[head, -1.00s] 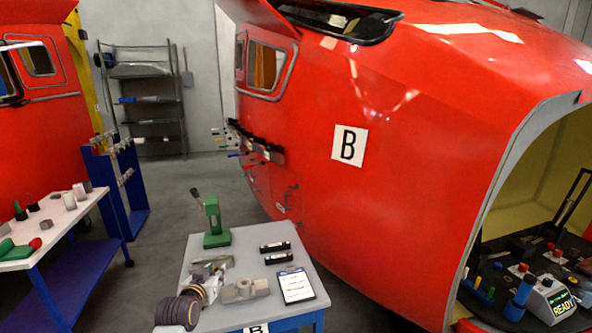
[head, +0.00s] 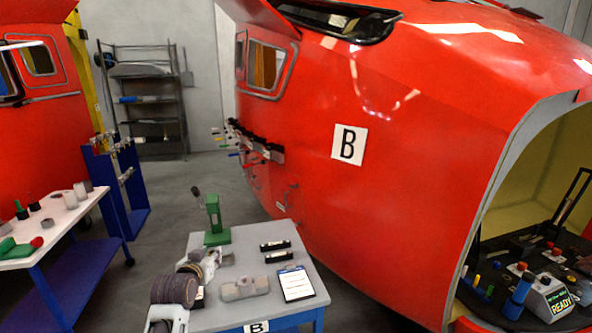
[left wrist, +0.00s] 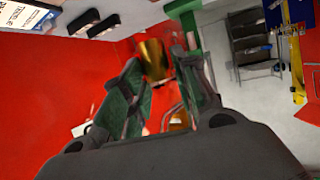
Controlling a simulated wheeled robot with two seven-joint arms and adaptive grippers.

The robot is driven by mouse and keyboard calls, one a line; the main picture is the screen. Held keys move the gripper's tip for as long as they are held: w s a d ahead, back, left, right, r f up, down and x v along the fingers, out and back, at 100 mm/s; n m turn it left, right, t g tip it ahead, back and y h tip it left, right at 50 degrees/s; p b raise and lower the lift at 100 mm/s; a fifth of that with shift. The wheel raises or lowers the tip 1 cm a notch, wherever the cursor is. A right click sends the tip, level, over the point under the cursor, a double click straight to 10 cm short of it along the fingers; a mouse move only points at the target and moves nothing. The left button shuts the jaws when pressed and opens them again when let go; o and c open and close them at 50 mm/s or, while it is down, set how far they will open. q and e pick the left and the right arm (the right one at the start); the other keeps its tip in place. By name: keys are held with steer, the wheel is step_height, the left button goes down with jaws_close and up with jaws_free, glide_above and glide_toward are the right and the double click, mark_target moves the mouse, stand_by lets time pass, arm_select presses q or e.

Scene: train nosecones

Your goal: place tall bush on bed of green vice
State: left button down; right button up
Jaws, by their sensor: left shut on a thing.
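The green vice (head: 214,222) stands upright at the far left corner of the grey table, with a dark lever at its top. My left gripper (head: 210,262) is over the table just in front of it. In the left wrist view my gripper (left wrist: 158,68) is shut on a gold-coloured bush (left wrist: 153,57), which sticks out past the fingertips. The green column of the vice (left wrist: 188,25) shows just beyond the bush, and the two look apart. In the head view the bush is too small and covered to make out clearly. My right gripper is not in view.
On the grey table (head: 232,318) lie a grey block (head: 245,288), two black labelled blocks (head: 275,246) and a white clipboard (head: 296,284). A big red nosecone (head: 420,140) stands close behind and to the right. A white-topped bench (head: 60,225) stands at the left.

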arm_select(q)
steer(key=shift+s+d+r, duration=0.95)
steer(key=shift+s+r, duration=0.55)
steer(key=shift+s, duration=0.4)
steer(key=s+d+f, duration=0.2)
steer(key=s+f, duration=1.1)
steer(key=f, duration=0.5)
steer(key=shift+d, duration=0.2)
steer(key=shift+r, duration=0.1)
stand_by(0.8)
